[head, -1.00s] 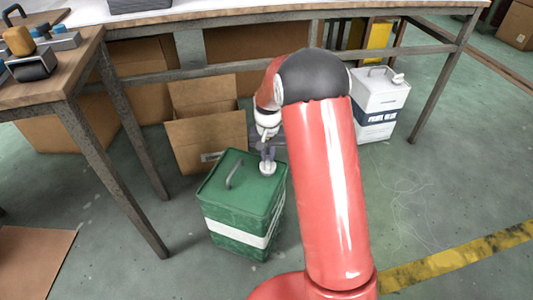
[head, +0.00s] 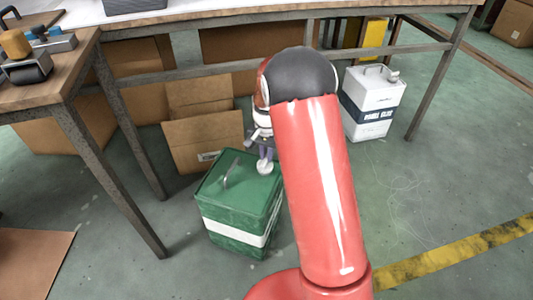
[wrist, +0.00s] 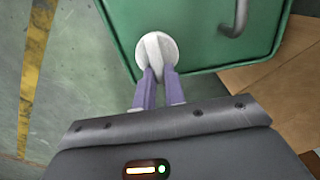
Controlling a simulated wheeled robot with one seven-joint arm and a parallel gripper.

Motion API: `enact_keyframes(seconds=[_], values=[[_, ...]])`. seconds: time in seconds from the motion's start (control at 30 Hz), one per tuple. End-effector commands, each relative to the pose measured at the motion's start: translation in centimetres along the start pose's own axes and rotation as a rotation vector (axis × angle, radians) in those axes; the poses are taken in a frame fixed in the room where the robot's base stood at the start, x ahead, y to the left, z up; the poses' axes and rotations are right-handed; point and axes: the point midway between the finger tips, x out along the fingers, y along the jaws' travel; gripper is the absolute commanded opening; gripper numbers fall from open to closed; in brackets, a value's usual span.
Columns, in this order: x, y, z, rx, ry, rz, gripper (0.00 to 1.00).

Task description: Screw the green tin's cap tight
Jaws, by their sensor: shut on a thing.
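The green tin (head: 237,211) stands upright on the floor, with a white band around it and a handle on its lid. Its round white cap (head: 264,169) is at the right part of the top. In the wrist view the cap (wrist: 147,50) has a raised bar across it, and the tin's green top (wrist: 193,30) fills the upper middle. My gripper (head: 265,157) reaches down onto the cap from above. In the wrist view my gripper's two purple fingers (wrist: 159,75) are shut on the cap's bar. The cap's threads are hidden.
An open cardboard box (head: 203,142) stands just behind the tin. A white tin (head: 373,104) stands under the workbench (head: 260,12) to the right. A wooden table (head: 68,72) with its metal legs is at the left. The floor at the front right is clear.

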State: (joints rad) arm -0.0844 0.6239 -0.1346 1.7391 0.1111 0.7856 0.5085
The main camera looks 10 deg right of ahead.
Motion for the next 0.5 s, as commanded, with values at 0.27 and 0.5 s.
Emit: enact_keyframes(seconds=[0.27, 0.5], values=[[-0.01, -0.01, -0.01, 0.001, 0.000, -0.001, 0.23], [-0.01, 0.00, 0.00, 0.000, 0.000, 0.000, 0.34]])
